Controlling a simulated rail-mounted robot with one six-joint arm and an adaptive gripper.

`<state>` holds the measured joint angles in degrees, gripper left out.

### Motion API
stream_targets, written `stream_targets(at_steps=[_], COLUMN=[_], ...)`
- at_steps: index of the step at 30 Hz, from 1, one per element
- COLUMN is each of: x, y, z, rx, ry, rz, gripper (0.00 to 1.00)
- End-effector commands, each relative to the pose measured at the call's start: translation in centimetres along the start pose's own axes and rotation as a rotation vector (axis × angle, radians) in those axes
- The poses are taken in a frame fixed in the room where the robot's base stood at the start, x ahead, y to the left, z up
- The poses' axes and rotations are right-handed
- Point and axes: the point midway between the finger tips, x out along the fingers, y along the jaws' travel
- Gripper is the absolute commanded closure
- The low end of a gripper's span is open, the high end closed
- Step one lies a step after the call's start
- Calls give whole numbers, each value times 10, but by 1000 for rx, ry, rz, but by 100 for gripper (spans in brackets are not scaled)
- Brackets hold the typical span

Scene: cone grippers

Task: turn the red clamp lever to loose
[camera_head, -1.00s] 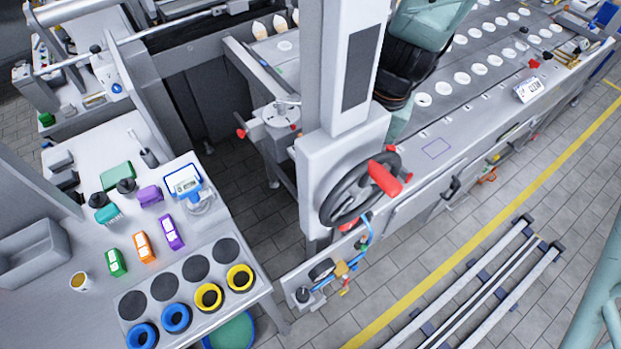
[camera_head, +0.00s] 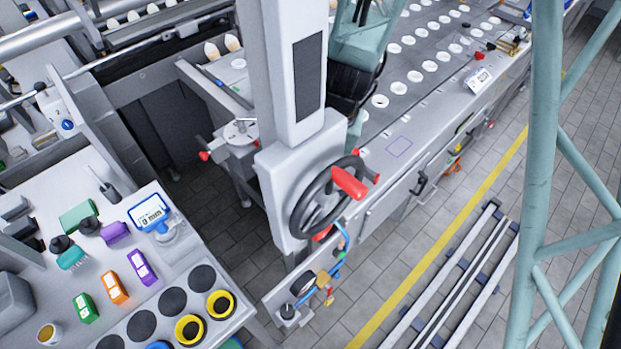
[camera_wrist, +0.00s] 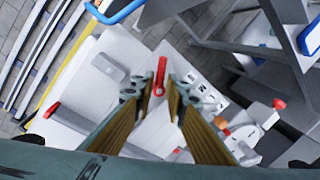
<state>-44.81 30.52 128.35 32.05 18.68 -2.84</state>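In the wrist view the red clamp lever (camera_wrist: 160,75) is a short red bar on a pale machine surface. It lies in line with the gap between my fingertips, a little beyond them. My gripper (camera_wrist: 156,92) has its two brass-coloured fingers apart, with nothing held between them. The gap in depth to the lever is hard to judge, and I see no clear contact. In the head view my gripper is hidden, and I cannot tell which of several red parts is this lever.
A handwheel with a red handle (camera_head: 348,182) is on the grey column (camera_head: 290,60). A blue tube handle (camera_wrist: 120,12) and other red knobs (camera_wrist: 279,103) show near my gripper. Tiled floor lies right of the machine.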

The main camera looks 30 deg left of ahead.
Motion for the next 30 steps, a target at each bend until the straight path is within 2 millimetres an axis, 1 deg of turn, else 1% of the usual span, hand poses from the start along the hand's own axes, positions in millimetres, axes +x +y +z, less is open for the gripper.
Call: stream_targets(at_steps=[11,17,23,30], x=[0,1,2,2], y=[1,2,3,5], z=[0,-1,-2,-3], rx=[-13,-63,-154,-309], ry=[-2,-12,-29,-59], rz=[0,0,-1,0], gripper=[98,98,98,98])
